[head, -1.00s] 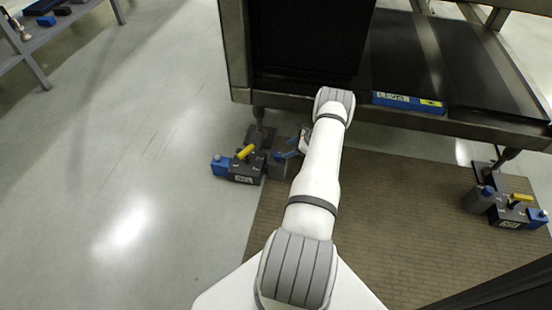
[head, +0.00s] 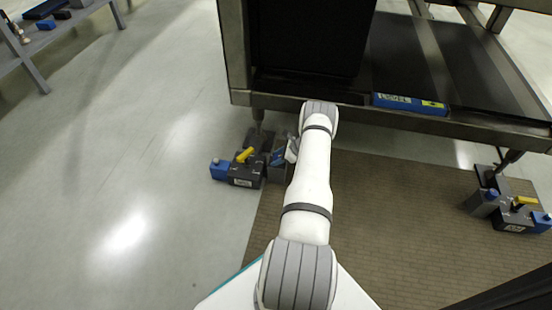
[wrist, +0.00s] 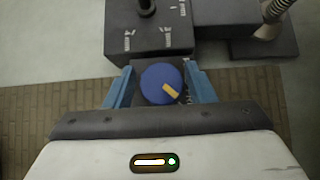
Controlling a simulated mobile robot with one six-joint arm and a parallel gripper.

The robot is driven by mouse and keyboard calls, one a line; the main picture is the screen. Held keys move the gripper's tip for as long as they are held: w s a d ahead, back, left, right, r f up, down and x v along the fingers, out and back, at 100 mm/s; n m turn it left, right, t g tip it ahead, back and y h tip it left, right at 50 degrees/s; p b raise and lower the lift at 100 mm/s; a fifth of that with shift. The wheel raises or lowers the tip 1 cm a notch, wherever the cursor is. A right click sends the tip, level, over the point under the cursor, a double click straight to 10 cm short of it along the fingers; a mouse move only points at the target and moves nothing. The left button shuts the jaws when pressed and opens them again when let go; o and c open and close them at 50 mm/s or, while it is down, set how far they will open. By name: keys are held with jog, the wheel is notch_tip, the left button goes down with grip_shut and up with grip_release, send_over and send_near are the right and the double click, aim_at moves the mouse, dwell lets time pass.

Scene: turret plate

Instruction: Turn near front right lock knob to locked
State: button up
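In the wrist view a round blue lock knob (wrist: 161,84) with a yellow pointer mark sits on a dark block. The mark points toward the lower right. My gripper (wrist: 162,88) has its two blue fingers apart, one on each side of the knob, with a narrow gap visible on both sides. In the head view my gripper (head: 280,156) is at the right side of a dark lock unit (head: 246,183) below the frame's corner. That unit has a yellow lever (head: 244,155) and a blue end piece (head: 220,169).
The heavy dark frame (head: 300,95) stands above the unit. A similar unit (head: 508,216) with a yellow lever is at the far right. A brown mat (head: 420,210) covers the floor on the right; the grey floor at left is open.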

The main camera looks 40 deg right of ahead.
jog(key=c, duration=0.7)
jog(key=shift+f+n+y+b, duration=0.3)
jog(key=shift+f+n+b, duration=0.1)
jog(key=shift+b, duration=0.8)
jog(key=n+g+b, duration=0.1)
jog(key=b, duration=0.1)
jog(key=shift+n+y+b, duration=0.3)
jog(key=shift+y+b, duration=0.05)
jog(key=shift+y, duration=0.05)
jog(key=shift+r+n+g+b, duration=0.1)
jog(key=shift+n+g+b, duration=0.2)
jog(key=shift+n+g, duration=0.1)
jog(key=shift+r+n+g+y, duration=0.25)
jog(key=shift+n+g+y, duration=0.05)
jog(key=shift+n, duration=0.1)
jog(key=shift+a+p, duration=0.1)
jog(key=shift+p, duration=0.2)
jog(key=o, duration=1)
